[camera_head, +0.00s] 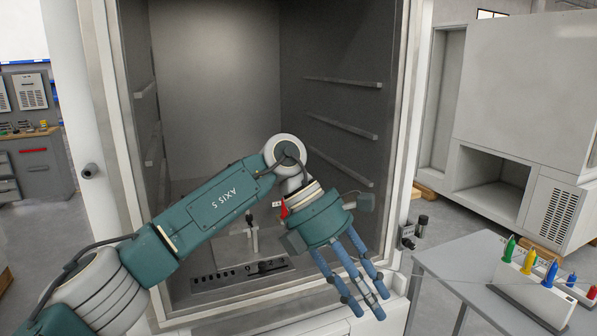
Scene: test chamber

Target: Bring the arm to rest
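My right arm and gripper are not in view.
Shelf rails (340,122) line the chamber walls. A small stand (252,236) is on its floor, partly hidden by my arm. At right, a grey table (458,268) carries a white rack (520,300) with coloured bottles. A workbench (40,150) stands far left.

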